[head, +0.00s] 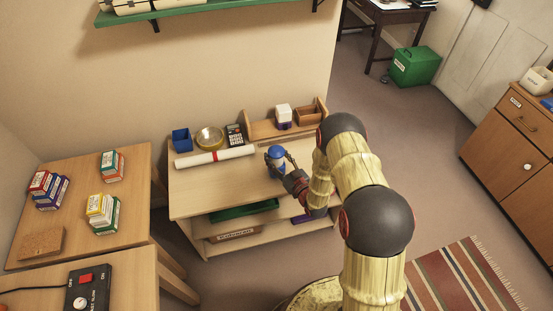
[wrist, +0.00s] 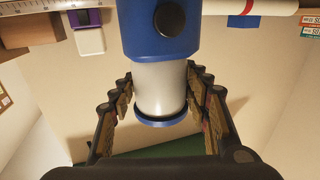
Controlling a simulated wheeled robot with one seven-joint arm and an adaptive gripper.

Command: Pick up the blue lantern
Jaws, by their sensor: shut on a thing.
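In the wrist view the lantern (wrist: 162,85) shows a blue block with a dark round knob, a whitish cylinder and a blue ring at the end. My gripper (wrist: 161,98) has its fingers on both sides of the whitish cylinder and is shut on the lantern. In the head view my gripper (head: 288,170) reaches it from the right. I cannot tell whether the lantern touches the desk top.
On the desk (head: 200,203) lie a white roll with a red band (head: 215,156), a blue box (head: 181,138), a round dish (head: 209,138) and a calculator (head: 235,134). A small wooden shelf (head: 262,131) holds a white-and-purple box (head: 283,117). Card boxes stand on the left table (head: 75,228).

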